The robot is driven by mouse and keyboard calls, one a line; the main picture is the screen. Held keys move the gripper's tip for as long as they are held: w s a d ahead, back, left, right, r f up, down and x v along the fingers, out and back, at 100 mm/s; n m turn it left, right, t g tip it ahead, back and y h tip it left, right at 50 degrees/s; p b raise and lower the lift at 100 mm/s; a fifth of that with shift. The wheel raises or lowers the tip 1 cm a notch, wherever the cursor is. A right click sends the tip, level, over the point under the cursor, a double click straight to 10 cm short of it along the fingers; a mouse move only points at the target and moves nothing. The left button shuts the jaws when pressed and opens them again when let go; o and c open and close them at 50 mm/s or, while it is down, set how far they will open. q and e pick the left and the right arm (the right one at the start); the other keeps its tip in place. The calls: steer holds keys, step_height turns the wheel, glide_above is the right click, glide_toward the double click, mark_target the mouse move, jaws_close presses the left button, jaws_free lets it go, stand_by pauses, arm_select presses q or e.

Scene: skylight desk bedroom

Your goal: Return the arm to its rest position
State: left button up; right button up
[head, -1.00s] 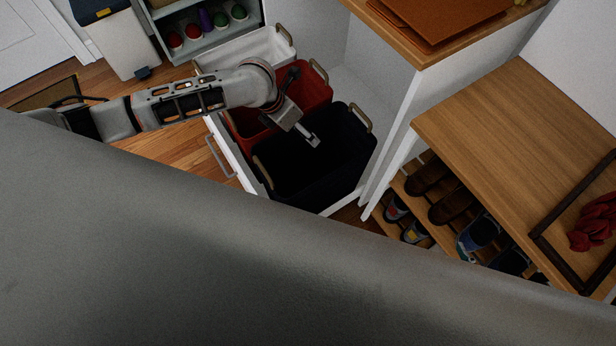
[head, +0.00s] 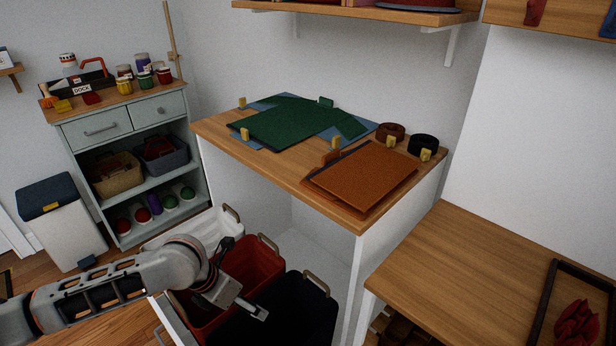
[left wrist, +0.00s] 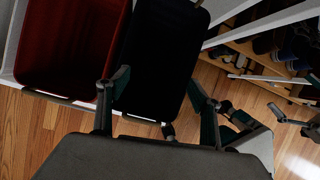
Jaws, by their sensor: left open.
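My left arm comes in from the left in the head view, and its gripper (head: 250,307) hangs above the pulled-out bins. The gripper is open with nothing between its fingers. In the left wrist view the two fingers (left wrist: 158,88) stand apart, with the black bin (left wrist: 160,50) beyond them. The red bin (head: 252,268) and the black bin (head: 297,312) lie below and beside the gripper in the head view. A white bin (head: 205,232) is behind them.
The counter (head: 215,133) above the bins holds green and brown sheets. A wooden bench (head: 440,260) with a dark frame stands right. A grey shelf unit (head: 125,122) and a lidded waste bin (head: 60,222) stand left. Shoes on a rack (left wrist: 240,72) show in the wrist view.

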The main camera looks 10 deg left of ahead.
arm_select(q)
steer(key=s+d+n+t+h+p, duration=0.4)
steer(key=d+n, duration=0.7)
steer(key=n, duration=0.6)
steer(key=s+a+f+n+t+y+p, duration=0.1)
steer(key=s+a+n, duration=0.4)
steer(key=n, duration=0.5)
steer(key=s+a+f+n+t+y+p, duration=0.1)
steer(key=s+a+f+n+t+y, duration=0.1)
steer(key=s+a+n, duration=0.4)
steer(key=s+f+n+y, duration=0.1)
steer(key=s+f+n, duration=0.1)
steer(key=s+n, duration=0.2)
steer(key=shift+n+y, duration=0.3)
steer(key=shift+y, duration=0.1)
arm_select(e)
steer(key=r, duration=0.1)
steer(key=a+r, duration=0.1)
steer(key=r, duration=0.2)
steer(key=shift+s+a, duration=0.15)
steer(key=shift+s, duration=0.15)
